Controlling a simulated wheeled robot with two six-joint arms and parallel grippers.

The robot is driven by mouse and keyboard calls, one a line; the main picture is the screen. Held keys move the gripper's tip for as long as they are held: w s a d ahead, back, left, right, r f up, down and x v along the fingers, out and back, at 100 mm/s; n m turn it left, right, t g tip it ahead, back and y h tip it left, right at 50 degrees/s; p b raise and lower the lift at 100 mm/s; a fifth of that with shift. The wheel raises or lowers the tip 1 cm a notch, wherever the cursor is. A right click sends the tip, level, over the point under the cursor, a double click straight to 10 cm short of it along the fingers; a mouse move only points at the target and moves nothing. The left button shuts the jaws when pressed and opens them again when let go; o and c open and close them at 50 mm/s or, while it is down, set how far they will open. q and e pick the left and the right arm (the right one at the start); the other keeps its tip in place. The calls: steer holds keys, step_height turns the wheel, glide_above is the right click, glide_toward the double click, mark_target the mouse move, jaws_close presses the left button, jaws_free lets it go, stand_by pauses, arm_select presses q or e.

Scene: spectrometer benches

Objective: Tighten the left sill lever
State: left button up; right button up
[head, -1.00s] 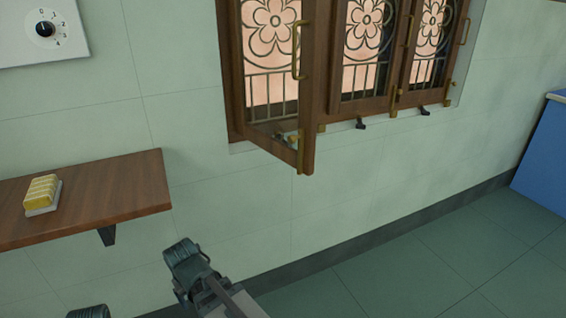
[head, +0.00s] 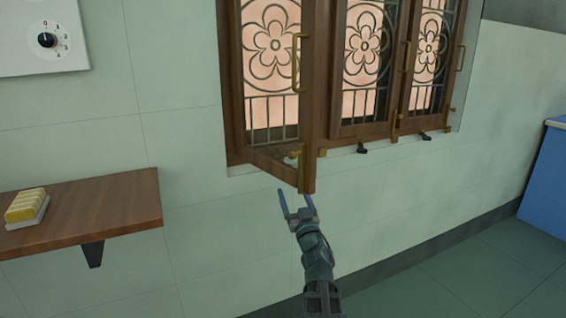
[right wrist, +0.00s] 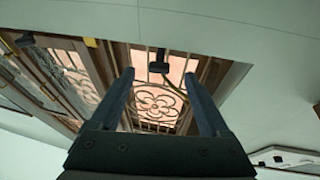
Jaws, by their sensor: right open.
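Small dark levers sit along the sill of a brown wooden window (head: 315,145). In the head view one dark lever (head: 362,148) is right of the open sash and another (head: 426,136) is farther right. The sill behind the sash is partly hidden. My right gripper (head: 296,194) is open and empty, pointing up, just below the sash's lower corner. My left gripper is not in view.
The open sash (head: 308,100) juts into the room just above my right gripper. A wooden shelf (head: 120,205) with a yellow block (head: 25,205) is at left. A dial panel (head: 20,60) hangs above it. A blue cabinet (head: 550,175) is far right. The floor below is clear.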

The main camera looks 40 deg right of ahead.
steer(key=shift+n+t+y, duration=0.5)
steer(key=shift+n+t, duration=0.1)
steer(key=p+x, duration=0.1)
steer(key=x, duration=0.3)
steer(key=r+p+x, duration=0.1)
steer(key=p+x, duration=0.1)
steer(key=x, duration=0.2)
steer(key=s+p+x, duration=0.1)
steer(key=p+x, duration=0.1)
steer(key=x, duration=0.3)
steer(key=shift+w+d+r, duration=0.15)
steer(key=shift+d+r, duration=0.05)
steer(key=shift+r, duration=0.15)
jaws_close()
stand_by(0.6)
